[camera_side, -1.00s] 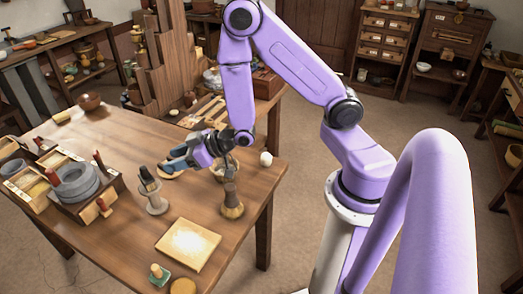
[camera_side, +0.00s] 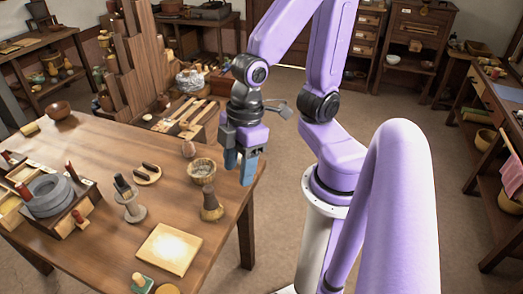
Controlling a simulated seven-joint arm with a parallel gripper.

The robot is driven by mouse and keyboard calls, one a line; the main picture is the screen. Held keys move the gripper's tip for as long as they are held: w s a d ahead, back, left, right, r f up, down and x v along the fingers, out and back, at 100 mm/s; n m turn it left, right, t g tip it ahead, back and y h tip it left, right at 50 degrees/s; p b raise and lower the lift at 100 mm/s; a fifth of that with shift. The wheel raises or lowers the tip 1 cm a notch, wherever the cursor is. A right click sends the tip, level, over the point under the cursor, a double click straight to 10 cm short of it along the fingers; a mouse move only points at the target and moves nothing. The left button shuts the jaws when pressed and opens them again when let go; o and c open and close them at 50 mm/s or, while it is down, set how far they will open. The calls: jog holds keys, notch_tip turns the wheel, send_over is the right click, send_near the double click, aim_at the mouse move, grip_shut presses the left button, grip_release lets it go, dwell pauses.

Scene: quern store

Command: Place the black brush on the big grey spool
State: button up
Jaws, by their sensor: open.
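A grey spool (camera_side: 134,211) stands upright on the wooden table, left of the middle. A dark, narrow object that looks like the black brush (camera_side: 122,185) sits tilted on its top; exact contact is too small to tell. Another small black piece (camera_side: 149,167) lies on a round wooden dish (camera_side: 142,178) just behind the spool. My gripper (camera_side: 241,174) points down with blue fingers, open and empty, near the table's right edge. It is well to the right of the spool and apart from it.
A woven bowl (camera_side: 202,171) and a dark-topped wooden piece (camera_side: 211,206) stand between my gripper and the spool. A pale square board (camera_side: 168,249) lies in front. Grey rings (camera_side: 49,196) sit in a wooden box at left.

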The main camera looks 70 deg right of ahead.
jog(key=shift+n+g+h, duration=0.4)
jog(key=shift+n+h, duration=0.1)
jog(key=shift+h, duration=0.2)
jog(key=s+d, duration=0.1)
jog(key=s+d+r, duration=0.2)
jog(key=shift+s+d, duration=0.2)
jog(key=shift+s, duration=0.15)
